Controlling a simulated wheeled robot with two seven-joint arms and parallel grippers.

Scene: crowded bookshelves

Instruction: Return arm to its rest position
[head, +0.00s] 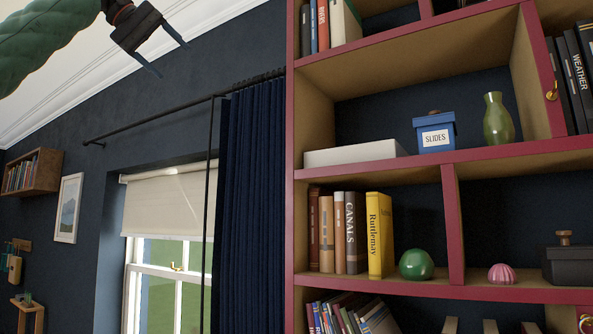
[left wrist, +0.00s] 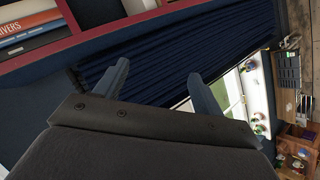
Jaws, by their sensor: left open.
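My left gripper (head: 170,58) is at the upper left of the head view, on a green arm that comes in from the left edge. It is raised high, in front of the dark wall and pale ceiling. Its two fingers are apart with nothing between them. In the left wrist view the gripper (left wrist: 158,88) also shows its fingers spread and empty, with the dark blue curtain (left wrist: 165,58) behind them. It is apart from the shelves. My right gripper is in neither view.
A red-edged bookshelf (head: 370,162) fills the right side, holding books, a blue SLIDES box (head: 434,133), a green vase (head: 497,119) and a yellow book (head: 380,236). A curtain (head: 248,190) and window (head: 165,270) are left of it. The space around my gripper looks clear.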

